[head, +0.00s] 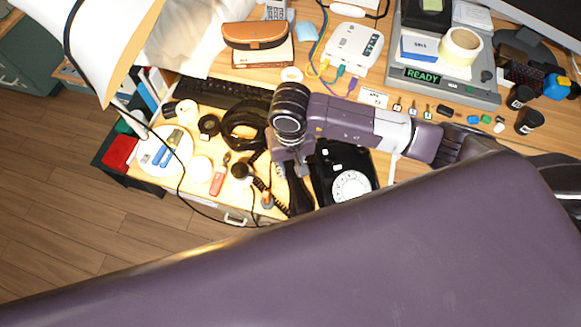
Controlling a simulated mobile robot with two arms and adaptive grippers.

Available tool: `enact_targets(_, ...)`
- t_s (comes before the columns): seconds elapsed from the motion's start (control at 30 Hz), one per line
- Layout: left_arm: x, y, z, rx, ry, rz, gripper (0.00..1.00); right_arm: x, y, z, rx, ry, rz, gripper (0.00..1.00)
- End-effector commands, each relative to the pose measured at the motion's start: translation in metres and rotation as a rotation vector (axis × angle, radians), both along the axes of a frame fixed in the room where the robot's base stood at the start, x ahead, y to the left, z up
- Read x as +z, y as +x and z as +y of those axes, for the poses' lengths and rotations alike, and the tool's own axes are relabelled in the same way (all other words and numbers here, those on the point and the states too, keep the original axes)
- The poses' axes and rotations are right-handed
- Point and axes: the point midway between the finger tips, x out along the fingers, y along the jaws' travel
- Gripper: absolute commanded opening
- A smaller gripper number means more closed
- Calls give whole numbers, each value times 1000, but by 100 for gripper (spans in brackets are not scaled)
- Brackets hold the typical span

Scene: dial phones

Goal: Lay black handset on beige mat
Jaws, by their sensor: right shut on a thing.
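The black dial phone (333,172) stands on the desk, with its white dial (350,186) facing up. My right gripper (291,158) points down just left of the phone and is shut on the black handset (298,190). The handset's lower end shows below the gripper; the rest is hidden by the gripper and wrist. A coiled black cord (270,195) runs beside it. I cannot make out the beige mat clearly against the pale desk top. My left gripper is not in view.
Left of the gripper lie a black cable loop (243,126), a red-handled item (218,180) and a white plate (166,152) with blue items. A dark keyboard (222,95) lies behind. A lamp (92,40) overhangs the upper left. A white router (352,48) stands at the back.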

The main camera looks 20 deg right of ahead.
Motion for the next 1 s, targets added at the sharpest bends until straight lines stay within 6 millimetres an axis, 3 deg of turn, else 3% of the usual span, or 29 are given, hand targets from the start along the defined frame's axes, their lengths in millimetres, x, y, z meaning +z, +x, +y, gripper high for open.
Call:
enact_targets(0.27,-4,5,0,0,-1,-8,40,-3,1,0,0,0,-1,0)
enact_targets(0.3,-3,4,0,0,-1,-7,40,-2,0,0,0,-1,-1,24)
enact_targets(0.43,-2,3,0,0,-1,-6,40,-2,0,0,0,-1,0,39)
enact_targets(0.83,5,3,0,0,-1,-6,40,4,0,0,-1,0,2,40)
enact_targets(1.0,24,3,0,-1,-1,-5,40,39,2,-1,1,-1,-4,40)
